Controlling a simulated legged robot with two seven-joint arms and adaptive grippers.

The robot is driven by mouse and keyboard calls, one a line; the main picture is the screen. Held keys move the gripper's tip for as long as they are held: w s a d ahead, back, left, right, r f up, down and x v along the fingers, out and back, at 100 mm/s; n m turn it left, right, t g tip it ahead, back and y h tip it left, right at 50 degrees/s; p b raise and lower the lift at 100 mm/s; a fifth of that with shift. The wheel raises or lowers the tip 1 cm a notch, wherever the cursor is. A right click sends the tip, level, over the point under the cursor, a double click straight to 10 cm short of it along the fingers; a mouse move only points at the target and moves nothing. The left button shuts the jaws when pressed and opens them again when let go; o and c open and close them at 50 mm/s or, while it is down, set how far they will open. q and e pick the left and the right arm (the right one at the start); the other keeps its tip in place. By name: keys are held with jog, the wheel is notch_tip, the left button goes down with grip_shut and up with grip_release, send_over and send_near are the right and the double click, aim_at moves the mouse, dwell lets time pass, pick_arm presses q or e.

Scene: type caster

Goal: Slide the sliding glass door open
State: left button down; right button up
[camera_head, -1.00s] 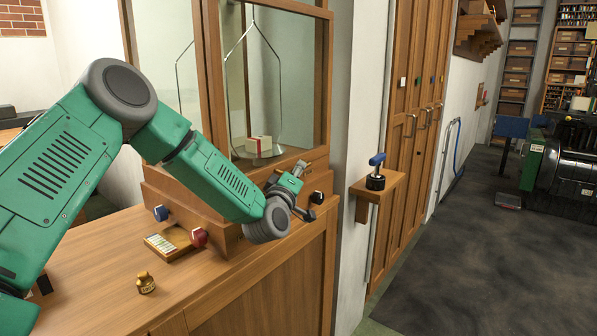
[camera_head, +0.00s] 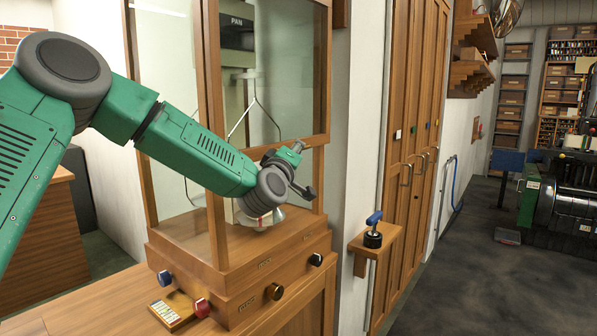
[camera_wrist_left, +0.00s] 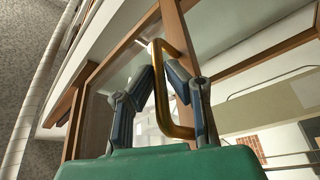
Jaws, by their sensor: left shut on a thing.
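The sliding glass door (camera_head: 290,75) is the wood-framed front pane of a tall glass case. Its bottom rail stands well above the case's wooden base (camera_head: 240,270), with an open gap below it. My left gripper (camera_head: 305,175) is at that rail, its arm reaching across the front of the case. In the left wrist view, its two fingers (camera_wrist_left: 165,80) are closed around the door's brass bar handle (camera_wrist_left: 182,122). The gripper and forearm hide the handle in the head view. My right gripper is not in view.
A pan (camera_head: 262,218) inside the case is partly hidden by my gripper. Blue (camera_head: 164,277), red (camera_head: 201,308) and black (camera_head: 316,259) knobs stick out of the base. A small shelf (camera_head: 376,245) with a blue-handled tool stands to the right.

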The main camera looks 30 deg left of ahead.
pick_arm(q)
notch_tip(320, 180, up, 6)
jog(key=shift+a+r+p, duration=0.1)
jog(key=shift+p, duration=0.75)
jog(key=c, duration=1.6)
grip_release()
jog(key=shift+a+f, duration=0.1)
jog(key=shift+f, duration=0.15)
jog(key=shift+s+f, duration=0.1)
jog(key=shift+s, duration=0.05)
jog(key=v, duration=1.1)
jog(key=shift+s, duration=0.25)
